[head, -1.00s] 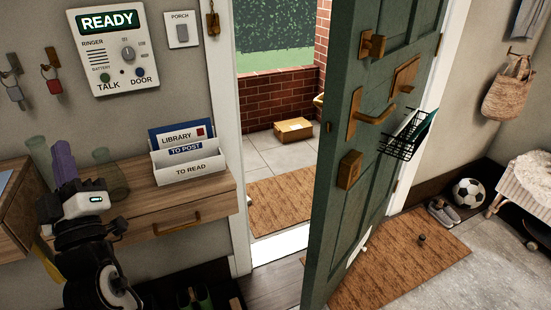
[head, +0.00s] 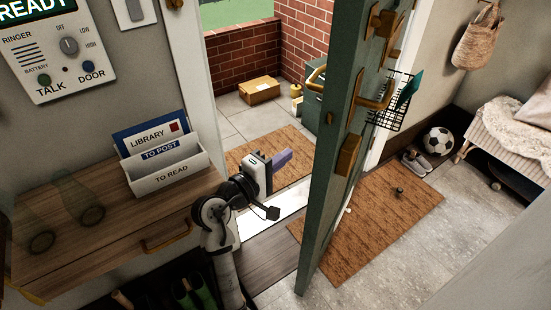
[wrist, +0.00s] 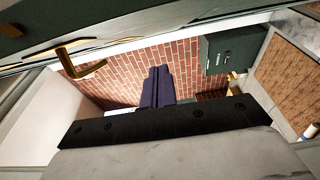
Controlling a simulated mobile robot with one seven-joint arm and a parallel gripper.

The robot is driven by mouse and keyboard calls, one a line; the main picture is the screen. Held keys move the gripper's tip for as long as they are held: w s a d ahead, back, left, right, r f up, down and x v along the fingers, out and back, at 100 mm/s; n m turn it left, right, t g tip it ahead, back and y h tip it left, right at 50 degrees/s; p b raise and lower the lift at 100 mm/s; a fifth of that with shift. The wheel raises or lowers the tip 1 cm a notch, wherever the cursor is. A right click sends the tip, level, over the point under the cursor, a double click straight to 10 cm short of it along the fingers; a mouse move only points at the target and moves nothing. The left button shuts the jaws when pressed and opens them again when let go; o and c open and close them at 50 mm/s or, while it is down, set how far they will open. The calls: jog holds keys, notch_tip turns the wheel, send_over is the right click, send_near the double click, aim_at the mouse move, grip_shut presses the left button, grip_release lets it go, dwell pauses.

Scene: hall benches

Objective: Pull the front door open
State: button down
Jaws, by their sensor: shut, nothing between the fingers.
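The green front door (head: 330,190) stands ajar in the head view, swung into the room, with a gap between its edge and the white frame on the left. Its brass lever handle (head: 372,98) is on the room-side face. Another brass handle shows on the outer face, in the wrist view (wrist: 80,60). My gripper (head: 284,160), with purple fingers, is in the doorway gap to the left of the door edge, apart from the door. The fingers (wrist: 158,85) are shut with nothing between them.
A wooden shelf with a letter rack (head: 165,165) stands left of the doorway. Outside are a doormat (head: 262,150), a cardboard box (head: 259,90) and a brick wall.

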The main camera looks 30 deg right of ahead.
jog(key=s+d+p, duration=0.1)
jog(key=d+p, duration=0.1)
jog(key=d, duration=0.5)
jog(key=shift+s, duration=0.4)
jog(key=shift+d, duration=0.1)
